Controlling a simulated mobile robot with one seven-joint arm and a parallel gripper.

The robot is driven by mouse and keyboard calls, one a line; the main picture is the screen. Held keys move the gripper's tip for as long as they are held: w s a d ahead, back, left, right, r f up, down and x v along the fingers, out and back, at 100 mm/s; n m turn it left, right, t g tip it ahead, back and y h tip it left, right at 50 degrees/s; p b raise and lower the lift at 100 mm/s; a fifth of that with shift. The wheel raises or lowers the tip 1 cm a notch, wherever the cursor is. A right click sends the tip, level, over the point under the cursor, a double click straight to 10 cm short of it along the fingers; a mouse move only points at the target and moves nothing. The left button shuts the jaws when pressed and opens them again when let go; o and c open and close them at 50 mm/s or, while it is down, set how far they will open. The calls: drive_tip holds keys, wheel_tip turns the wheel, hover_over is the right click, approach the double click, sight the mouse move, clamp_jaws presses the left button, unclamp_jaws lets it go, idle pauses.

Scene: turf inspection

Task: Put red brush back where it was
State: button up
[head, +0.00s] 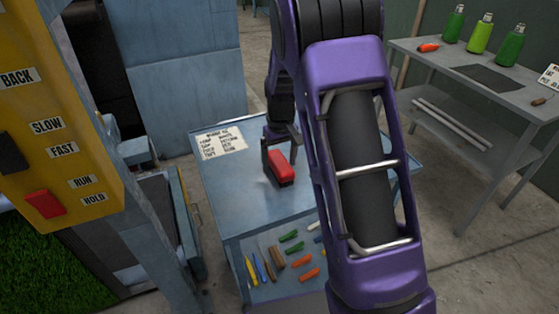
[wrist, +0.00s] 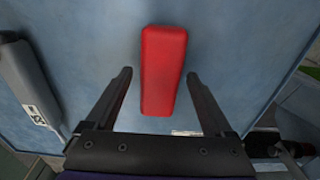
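The red brush (head: 281,167) is a red block with a dark underside, on the top of the blue-grey cart (head: 225,195). My gripper (head: 280,146) is over the cart top, right behind the brush in the head view. In the wrist view, the brush (wrist: 162,70) lies ahead of and partly between the two fingers of my gripper (wrist: 160,75). The fingers are spread with a gap on both sides of the brush. I cannot tell the exact height of the fingertips over the cart top. My purple arm hides the cart's right part in the head view.
A printed sheet (head: 219,142) lies on the cart's back left. The lower shelf (head: 262,292) holds several coloured tools. A yellow control panel (head: 60,110) stands at left. A grey side table (head: 500,100) with green bottles (head: 481,36) is at right. The cart top left of the brush is clear.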

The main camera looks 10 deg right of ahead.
sight(280, 162)
wheel_tip(280, 162, up, 12)
drive_tip(key=shift+s+p, duration=0.3)
drive_tip(key=shift+p, duration=0.05)
drive_tip(key=shift+r, duration=0.1)
idle(0.4)
